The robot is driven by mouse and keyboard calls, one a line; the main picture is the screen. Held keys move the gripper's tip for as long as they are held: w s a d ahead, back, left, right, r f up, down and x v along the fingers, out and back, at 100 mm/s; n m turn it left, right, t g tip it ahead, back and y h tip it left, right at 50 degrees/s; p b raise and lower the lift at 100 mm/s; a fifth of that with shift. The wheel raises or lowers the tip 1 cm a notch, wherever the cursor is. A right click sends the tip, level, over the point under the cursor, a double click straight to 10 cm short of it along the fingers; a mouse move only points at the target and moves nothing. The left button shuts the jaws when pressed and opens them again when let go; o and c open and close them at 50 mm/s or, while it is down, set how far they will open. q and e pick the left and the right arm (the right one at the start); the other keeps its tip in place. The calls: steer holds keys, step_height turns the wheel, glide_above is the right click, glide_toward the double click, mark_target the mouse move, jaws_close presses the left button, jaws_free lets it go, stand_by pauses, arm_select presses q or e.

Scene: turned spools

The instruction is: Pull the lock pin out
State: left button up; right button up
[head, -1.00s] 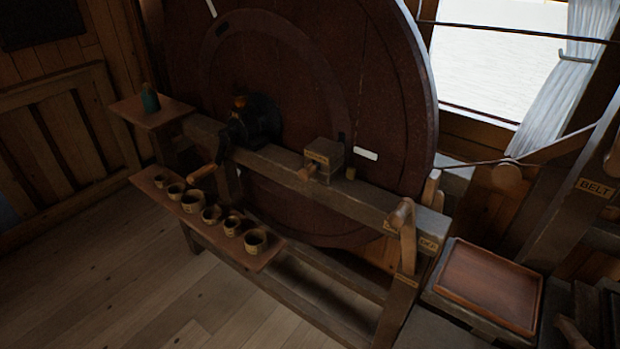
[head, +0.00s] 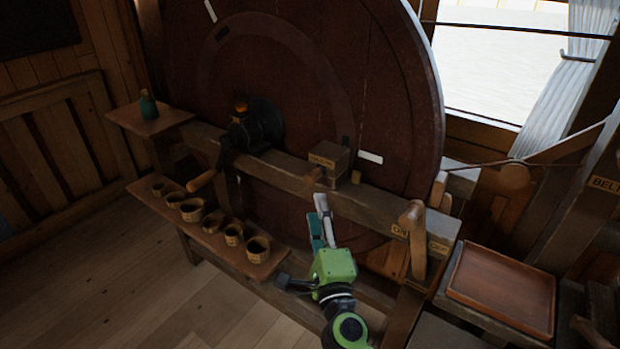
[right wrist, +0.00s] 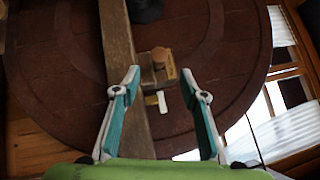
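The lock pin looks to be the short wooden peg (head: 313,176) that sticks out of a labelled wooden block (head: 330,158) on the beam in front of the big wheel. The label is too small to read. In the right wrist view the peg (right wrist: 160,56) shows beyond the fingertips, roughly midway between them. My right gripper (head: 319,212) is just below and in front of the peg in the head view, apart from it. Its fingers (right wrist: 160,76) are spread wide with nothing between them. My left gripper is not in view.
A crank handle (head: 201,181) juts out left of the block. A wooden lever (head: 412,214) stands at the beam's right end. Several small cups line a low shelf (head: 222,240). A bottle (head: 148,104) stands at left. A brown tray (head: 502,290) lies at right.

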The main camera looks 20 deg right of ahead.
mark_target(311, 184)
steer(key=x, duration=1)
steer(key=shift+w+p, duration=0.3)
steer(key=shift+w, duration=0.05)
